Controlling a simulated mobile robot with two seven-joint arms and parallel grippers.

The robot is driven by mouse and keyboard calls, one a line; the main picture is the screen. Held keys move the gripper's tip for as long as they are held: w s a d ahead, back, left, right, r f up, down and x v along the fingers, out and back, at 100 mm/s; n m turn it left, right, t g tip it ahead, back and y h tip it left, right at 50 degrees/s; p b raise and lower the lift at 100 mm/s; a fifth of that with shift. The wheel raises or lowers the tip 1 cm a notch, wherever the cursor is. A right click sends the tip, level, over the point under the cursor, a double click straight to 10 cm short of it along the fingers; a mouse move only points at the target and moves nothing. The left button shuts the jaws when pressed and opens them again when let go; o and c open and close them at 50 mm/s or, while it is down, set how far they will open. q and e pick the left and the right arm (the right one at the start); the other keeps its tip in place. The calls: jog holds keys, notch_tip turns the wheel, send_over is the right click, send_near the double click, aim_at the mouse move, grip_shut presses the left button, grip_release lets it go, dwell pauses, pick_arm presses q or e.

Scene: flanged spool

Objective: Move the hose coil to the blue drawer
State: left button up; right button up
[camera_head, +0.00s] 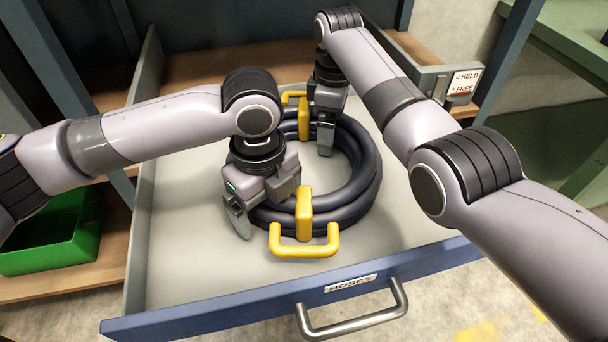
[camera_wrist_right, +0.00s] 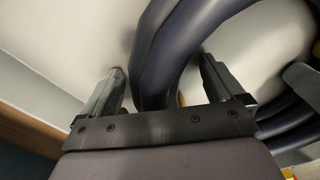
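The hose coil (camera_head: 359,178), dark blue-black with yellow straps and yellow handles, lies flat on the floor of the open blue drawer (camera_head: 225,313), whose front is labelled HOSES. My left gripper (camera_head: 262,212) is over the coil's near left side, its fingers apart, one of them outside the coil against the grey drawer floor. My right gripper (camera_head: 325,138) points down at the coil's far side. In the right wrist view my right gripper (camera_wrist_right: 162,68) has its fingers spread on either side of the hose (camera_wrist_right: 170,50), with gaps visible. The left fingers' contact with the hose is hidden.
A green bin (camera_head: 50,240) stands on a wooden shelf left of the drawer. A HELD/FREE sign (camera_head: 464,82) is at the drawer's back right. A metal handle (camera_head: 355,318) sticks out of the drawer front. The drawer floor left of the coil is clear.

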pick_arm(q)
notch_tip(320, 180, up, 12)
pick_arm(e)
jog(key=shift+r, duration=0.1)
notch_tip(320, 180, up, 12)
jog(key=shift+f, duration=0.1)
dwell(0.8)
dwell(0.4)
